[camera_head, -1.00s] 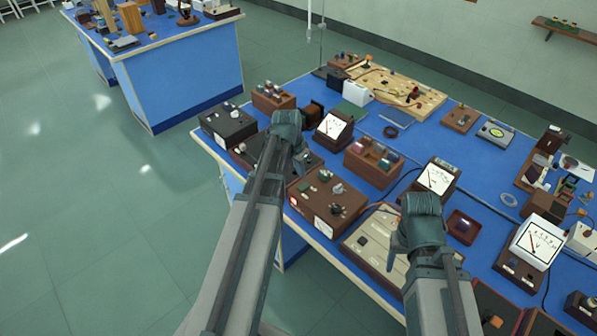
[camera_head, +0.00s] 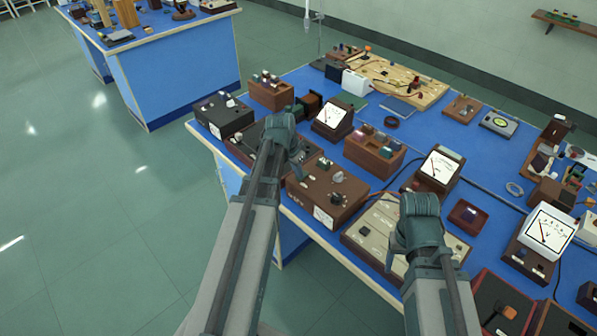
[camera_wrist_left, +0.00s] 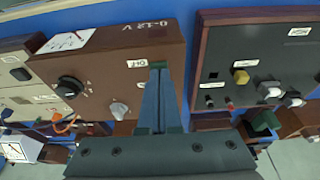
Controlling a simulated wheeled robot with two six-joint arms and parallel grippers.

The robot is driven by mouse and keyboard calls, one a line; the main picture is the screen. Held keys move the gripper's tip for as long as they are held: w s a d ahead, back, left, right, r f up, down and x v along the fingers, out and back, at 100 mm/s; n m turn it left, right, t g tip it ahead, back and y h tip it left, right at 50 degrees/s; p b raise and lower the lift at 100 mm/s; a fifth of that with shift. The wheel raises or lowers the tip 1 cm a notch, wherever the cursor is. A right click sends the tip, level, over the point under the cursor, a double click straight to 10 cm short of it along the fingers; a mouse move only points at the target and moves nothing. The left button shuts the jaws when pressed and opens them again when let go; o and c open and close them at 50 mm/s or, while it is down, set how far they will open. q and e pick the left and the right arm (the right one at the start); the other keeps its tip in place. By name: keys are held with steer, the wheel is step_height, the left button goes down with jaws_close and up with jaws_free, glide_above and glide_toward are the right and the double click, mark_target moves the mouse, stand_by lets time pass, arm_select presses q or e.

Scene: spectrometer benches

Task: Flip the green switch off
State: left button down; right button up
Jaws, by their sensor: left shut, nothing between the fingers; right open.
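The brown power box (camera_head: 348,189), marked "0-12 V", stands at the bench's near edge. It also shows in the left wrist view (camera_wrist_left: 110,55). A small green piece, apparently the green switch (camera_wrist_left: 158,63), shows at the tips of my left gripper (camera_wrist_left: 158,70), beside an "OFF" label. The fingers hide most of it, so its tilt and any contact cannot be told. My left gripper (camera_head: 299,176) is shut and empty, pointing down over the box's near left part. My right gripper (camera_head: 396,262) is open over the beige panel (camera_head: 366,231).
A black knob (camera_wrist_left: 70,87) and a grey knob (camera_wrist_left: 120,110) are on the same box. A dark box with terminals (camera_wrist_left: 265,65) stands close beside it. A wooden block holder (camera_head: 374,157) and a meter (camera_head: 332,119) stand behind. Bare blue bench shows farther back.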

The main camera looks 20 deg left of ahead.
steer(key=shift+f, duration=0.1)
arm_select(q)
steer(key=shift+w+p, duration=0.15)
steer(key=shift+p, duration=0.2)
steer(key=shift+w+d+r, duration=0.25)
steer(key=shift+w, duration=0.3)
arm_select(e)
steer(key=shift+r, duration=0.3)
arm_select(q)
steer(key=shift+r+p, duration=0.15)
steer(key=shift+p, duration=0.2)
arm_select(e)
steer(key=shift+r, duration=0.15)
